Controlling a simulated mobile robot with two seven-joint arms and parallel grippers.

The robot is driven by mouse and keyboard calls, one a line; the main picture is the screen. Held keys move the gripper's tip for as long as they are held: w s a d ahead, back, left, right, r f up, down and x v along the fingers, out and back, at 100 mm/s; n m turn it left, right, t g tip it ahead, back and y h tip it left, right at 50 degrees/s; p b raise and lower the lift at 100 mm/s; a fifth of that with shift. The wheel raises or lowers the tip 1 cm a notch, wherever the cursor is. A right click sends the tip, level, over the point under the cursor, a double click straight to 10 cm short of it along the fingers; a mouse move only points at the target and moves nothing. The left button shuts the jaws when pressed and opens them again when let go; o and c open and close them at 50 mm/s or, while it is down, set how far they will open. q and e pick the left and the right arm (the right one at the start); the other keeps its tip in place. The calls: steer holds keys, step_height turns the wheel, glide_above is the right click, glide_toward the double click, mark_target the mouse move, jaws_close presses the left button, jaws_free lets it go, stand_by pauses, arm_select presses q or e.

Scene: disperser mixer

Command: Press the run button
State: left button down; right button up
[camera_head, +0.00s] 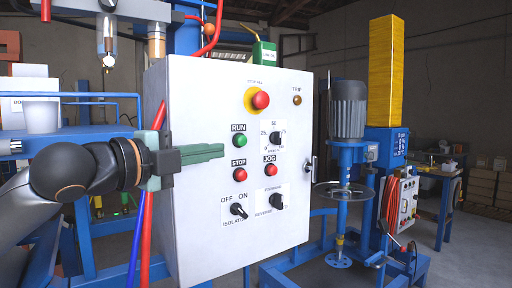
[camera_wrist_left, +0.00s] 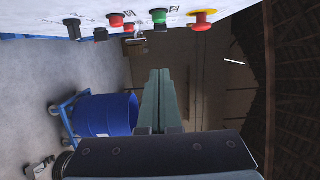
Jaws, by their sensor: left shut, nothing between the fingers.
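The green run button (camera_head: 240,141) sits under a RUN label on the front of the white control panel (camera_head: 200,240). It also shows at the top of the left wrist view (camera_wrist_left: 159,17). My left gripper (camera_head: 222,150) is shut and empty. In the head view its fingertips appear just left of the run button and slightly below it. In the left wrist view the fingertips are apart from the button, with a gap between them and the panel face. My right gripper is not in view.
The red stop button (camera_head: 239,174), red jog button (camera_head: 270,170), red emergency stop (camera_head: 261,99), speed knob (camera_head: 278,138), isolator switch (camera_head: 238,210) and forward/reverse switch (camera_head: 277,200) surround the run button. The mixer (camera_head: 347,110) stands right. A blue drum (camera_wrist_left: 105,115) shows in the wrist view.

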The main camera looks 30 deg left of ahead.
mark_target(239, 143)
arm_select(q)
steer(key=shift+s+r, duration=0.15)
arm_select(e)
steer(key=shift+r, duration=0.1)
arm_select(q)
steer(key=w+p, duration=0.2)
steer(key=w, duration=0.1)
steer(key=w+p, duration=0.2)
steer(key=w, duration=0.2)
steer(key=w+a+p, duration=0.1)
steer(key=w+p, duration=0.1)
steer(key=w, duration=0.2)
steer(key=shift+w+a, duration=0.3)
steer(key=shift+a, duration=0.25)
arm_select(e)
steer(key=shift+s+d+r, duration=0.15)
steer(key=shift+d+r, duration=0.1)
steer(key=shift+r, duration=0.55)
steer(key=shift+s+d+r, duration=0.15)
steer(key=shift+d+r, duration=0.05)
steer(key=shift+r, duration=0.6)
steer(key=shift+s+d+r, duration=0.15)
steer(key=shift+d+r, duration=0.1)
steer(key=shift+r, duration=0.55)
